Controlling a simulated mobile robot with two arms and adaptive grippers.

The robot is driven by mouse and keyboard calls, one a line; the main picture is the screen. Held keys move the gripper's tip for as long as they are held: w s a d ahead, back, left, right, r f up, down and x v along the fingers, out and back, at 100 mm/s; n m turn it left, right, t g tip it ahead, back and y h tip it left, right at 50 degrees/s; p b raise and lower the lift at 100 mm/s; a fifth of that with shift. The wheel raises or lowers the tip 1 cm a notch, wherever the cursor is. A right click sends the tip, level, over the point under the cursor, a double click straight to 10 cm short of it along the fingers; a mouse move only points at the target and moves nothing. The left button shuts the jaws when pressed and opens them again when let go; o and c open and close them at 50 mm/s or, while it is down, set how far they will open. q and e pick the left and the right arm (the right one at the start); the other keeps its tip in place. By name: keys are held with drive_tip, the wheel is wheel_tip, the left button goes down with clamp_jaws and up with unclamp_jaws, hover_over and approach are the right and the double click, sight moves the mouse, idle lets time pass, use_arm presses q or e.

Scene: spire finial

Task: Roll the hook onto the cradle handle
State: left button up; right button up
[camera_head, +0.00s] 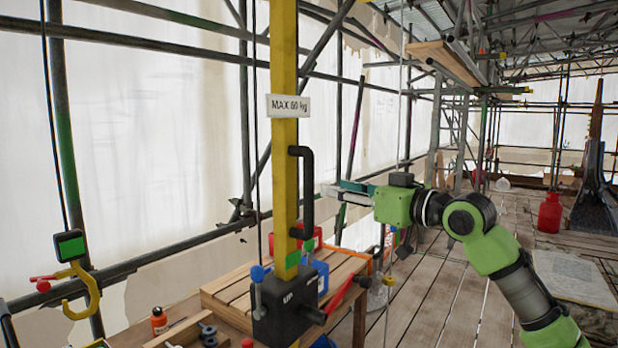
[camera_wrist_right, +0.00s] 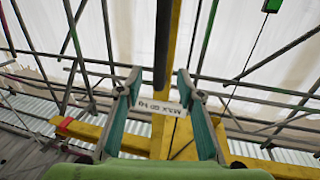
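A yellow hook (camera_head: 80,291) with a red part at its left hangs at the far left, below a dark block with a green face (camera_head: 70,245). A black bar handle (camera_head: 308,192) stands out from the right side of a yellow post (camera_head: 284,150); it may be the cradle handle, but I cannot tell for sure. My right gripper (camera_head: 335,193) is level with this handle, just to its right. In the right wrist view its fingers (camera_wrist_right: 159,78) are apart and empty, with the black bar (camera_wrist_right: 163,45) ahead of the gap. My left gripper is not in view.
A "MAX 60 kg" sign (camera_head: 288,106) is on the post. A dark "UP" box (camera_head: 287,308) sits at the post's foot, near a wooden pallet (camera_head: 232,291). Scaffold tubes run behind. A red canister (camera_head: 549,214) stands on the plank floor at right.

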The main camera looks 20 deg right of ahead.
sight(312, 182)
drive_tip(key=p+x, duration=0.3)
drive_tip(key=x, duration=0.6)
drive_tip(key=shift+w+a+r+p, duration=0.1)
drive_tip(key=shift+p, duration=0.2)
drive_tip(key=shift+w+a, duration=0.1)
drive_tip(key=shift+w, duration=0.25)
drive_tip(key=shift+c, duration=0.3)
clamp_jaws()
